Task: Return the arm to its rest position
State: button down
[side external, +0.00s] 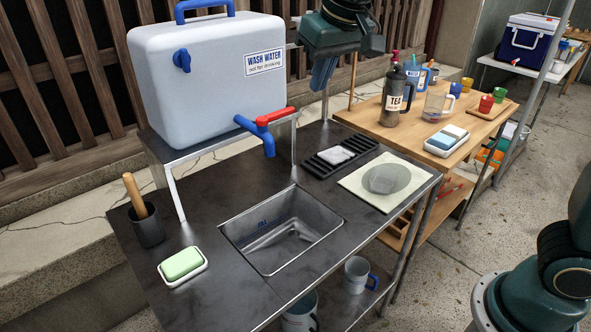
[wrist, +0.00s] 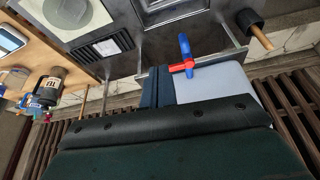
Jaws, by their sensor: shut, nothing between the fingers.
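My gripper (side external: 320,78) hangs high at the back, just right of the big wash water container (side external: 205,75). Its blue fingers point down and are shut with nothing between them. In the wrist view the gripper's fingers (wrist: 157,88) show against the container (wrist: 215,84). It is well above the dark metal wash table (side external: 235,175) and touches nothing that I can see. My arm's base shows at the right edge.
The container's tap (side external: 264,131) has a red lever. A sink (side external: 283,230), soap dish (side external: 183,267), black rack (side external: 340,155) and pale mat with a grey disc (side external: 388,181) are on the table. A TEA flask (side external: 394,100) stands on the wooden table beyond. Air above the sink is clear.

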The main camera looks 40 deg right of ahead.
jog(key=shift+s+r, duration=0.15)
jog(key=shift+r, duration=0.1)
jog(key=s+d+f, duration=0.2)
jog(key=s, duration=0.6)
jog(key=s+d+f, duration=0.3)
jog(key=s, duration=0.5)
jog(key=s+d+f+n+t, duration=0.1)
jog(key=s+d+f, duration=0.1)
jog(key=s, duration=0.6)
jog(key=shift+s+d+f, duration=0.25)
jog(key=shift+d+f, duration=0.15)
jog(key=shift+d, duration=0.35)
